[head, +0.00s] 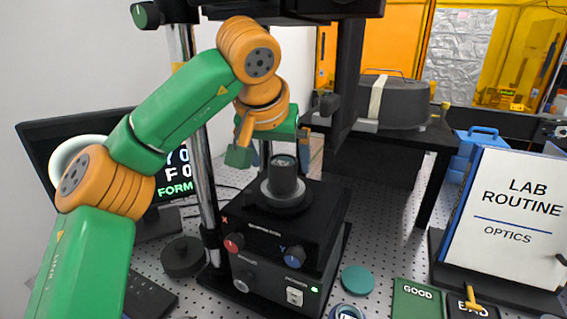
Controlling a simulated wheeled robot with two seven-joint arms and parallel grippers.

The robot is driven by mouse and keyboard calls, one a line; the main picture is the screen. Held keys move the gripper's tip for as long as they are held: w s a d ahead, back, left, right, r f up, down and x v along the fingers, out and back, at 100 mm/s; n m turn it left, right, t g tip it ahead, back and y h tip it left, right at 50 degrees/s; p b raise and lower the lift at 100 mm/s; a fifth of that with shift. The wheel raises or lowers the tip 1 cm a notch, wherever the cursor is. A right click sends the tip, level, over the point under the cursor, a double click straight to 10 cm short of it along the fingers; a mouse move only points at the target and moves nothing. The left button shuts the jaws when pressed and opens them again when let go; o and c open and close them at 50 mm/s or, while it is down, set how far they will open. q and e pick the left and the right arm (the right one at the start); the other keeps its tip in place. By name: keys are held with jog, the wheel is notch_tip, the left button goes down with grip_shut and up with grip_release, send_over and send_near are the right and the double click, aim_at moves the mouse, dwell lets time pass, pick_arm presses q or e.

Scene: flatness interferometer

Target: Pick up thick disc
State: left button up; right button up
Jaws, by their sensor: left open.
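A teal disc (358,279) lies flat on the perforated table, right of the black instrument's front. A round part with a pale rim (347,312) is cut off by the bottom edge just below it. I cannot tell for certain which round piece is the thick disc. A dark grey cylinder (284,180) stands on the round stage on top of the black interferometer base (275,245). My left gripper (268,150) is above and behind this cylinder, pointing down, with its fingers apart and nothing seen between them. My right gripper is out of the picture.
Green GOOD (415,300) and black BAD (470,308) pads lie at the lower right, by a LAB ROUTINE board (510,212). The instrument's chrome post (203,170) stands close to my left arm.

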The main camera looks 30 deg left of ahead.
aim_at(281, 163)
pick_arm(q)
jog(key=x, duration=0.5)
jog(key=shift+w, duration=0.25)
jog(key=shift+r, duration=0.1)
grip_shut()
